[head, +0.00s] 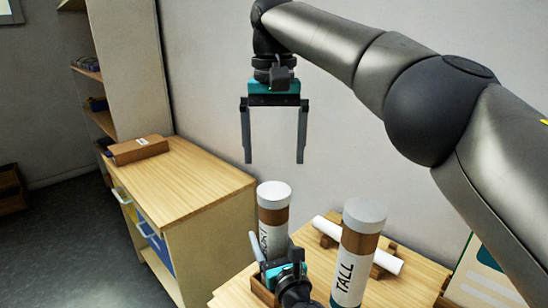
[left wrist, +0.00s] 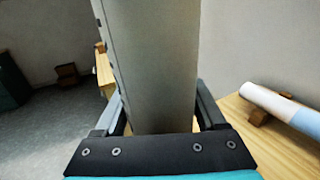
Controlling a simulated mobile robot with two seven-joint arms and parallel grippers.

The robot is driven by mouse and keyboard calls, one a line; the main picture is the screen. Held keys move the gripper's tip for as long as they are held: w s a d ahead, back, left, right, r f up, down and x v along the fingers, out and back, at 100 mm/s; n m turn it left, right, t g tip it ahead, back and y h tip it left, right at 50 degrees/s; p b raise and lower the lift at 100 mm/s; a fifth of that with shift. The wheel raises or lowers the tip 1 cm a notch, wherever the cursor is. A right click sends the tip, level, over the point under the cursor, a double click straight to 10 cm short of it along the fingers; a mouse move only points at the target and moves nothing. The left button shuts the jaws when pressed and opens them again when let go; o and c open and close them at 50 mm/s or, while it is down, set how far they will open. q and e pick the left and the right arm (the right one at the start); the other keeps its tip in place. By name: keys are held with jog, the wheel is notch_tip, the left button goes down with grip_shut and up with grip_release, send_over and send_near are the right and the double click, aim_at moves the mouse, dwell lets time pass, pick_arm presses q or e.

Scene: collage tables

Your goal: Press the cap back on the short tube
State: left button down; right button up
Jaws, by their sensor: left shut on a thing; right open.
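The short tube (head: 274,240) stands upright at the left of the near table, a white cylinder with a brown band and dark lettering partly hidden. Its white cap (head: 274,193) sits on top; I cannot tell how firmly it is seated. My left gripper (head: 277,252) is shut on the tube's lower body, which fills the middle of the left wrist view (left wrist: 165,70) as a grey-white column between the fingers. My right gripper (head: 274,160) is open and empty, pointing down above the cap with clear air between. The tube's base is mostly hidden.
A capped tube marked TALL (head: 350,270) stands close to the right. Behind it a white roll (head: 372,254) lies on wooden rests. A wooden cabinet (head: 185,175) with a brown box (head: 137,149) on top stands at the left. A colored panel (head: 482,275) is at the right.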

pick_arm(q)
grip_release()
jog(key=shift+s, duration=0.1)
jog(key=p+v, duration=0.1)
jog(key=v, duration=1.4)
jog(key=shift+d, duration=0.1)
